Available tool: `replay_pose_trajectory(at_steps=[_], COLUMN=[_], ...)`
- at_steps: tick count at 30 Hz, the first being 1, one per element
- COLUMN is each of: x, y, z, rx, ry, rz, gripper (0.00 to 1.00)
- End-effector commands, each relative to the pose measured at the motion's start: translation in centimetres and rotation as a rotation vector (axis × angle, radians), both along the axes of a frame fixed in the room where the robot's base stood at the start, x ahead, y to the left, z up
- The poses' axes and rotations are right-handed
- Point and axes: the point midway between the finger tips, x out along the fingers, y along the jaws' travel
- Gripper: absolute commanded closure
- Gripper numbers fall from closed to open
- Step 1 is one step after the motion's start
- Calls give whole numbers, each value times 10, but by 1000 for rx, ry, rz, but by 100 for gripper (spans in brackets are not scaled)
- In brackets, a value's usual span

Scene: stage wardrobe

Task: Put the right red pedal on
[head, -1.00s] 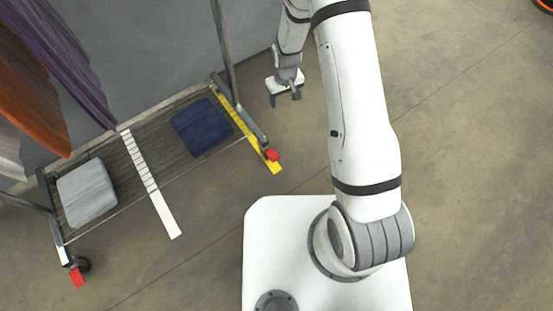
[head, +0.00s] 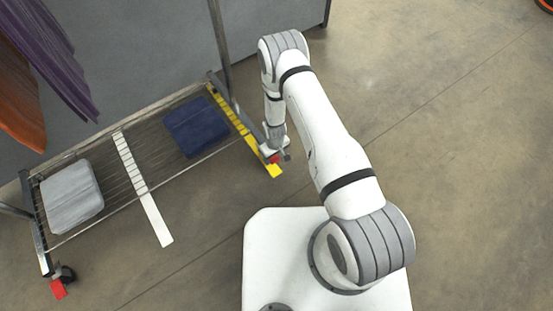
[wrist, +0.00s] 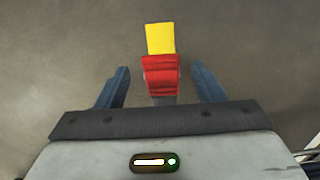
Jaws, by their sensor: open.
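The right red pedal (head: 274,159) sits on the caster at the right front corner of the wheeled rack, beside the yellow strip. In the head view my gripper (head: 279,152) is right over it and partly hides it. In the wrist view the red pedal (wrist: 161,75) shows between the two blue fingers of my gripper (wrist: 160,88). The fingers are open, with a gap on both sides of the pedal. Whether they are level with it or above it I cannot tell. The left red pedal (head: 59,289) is at the rack's left front caster.
The rack's wire shelf (head: 150,170) holds a grey folded cloth (head: 72,197) and a navy folded cloth (head: 197,127). A white ruled strip (head: 141,187) and a yellow one (head: 250,140) cross it. Purple and orange garments hang at upper left. The floor at right is clear.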

Motion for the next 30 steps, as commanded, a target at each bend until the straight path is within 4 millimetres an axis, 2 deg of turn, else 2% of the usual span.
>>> replay_pose_trajectory(at_steps=[1,4,14,30], x=[0,0,0,0], y=[0,0,1,0], z=[-9,-17,-20,-19], rx=[0,0,1,0], ry=[0,0,-1,0], rz=[0,0,1,1], gripper=[38,38,38,82])
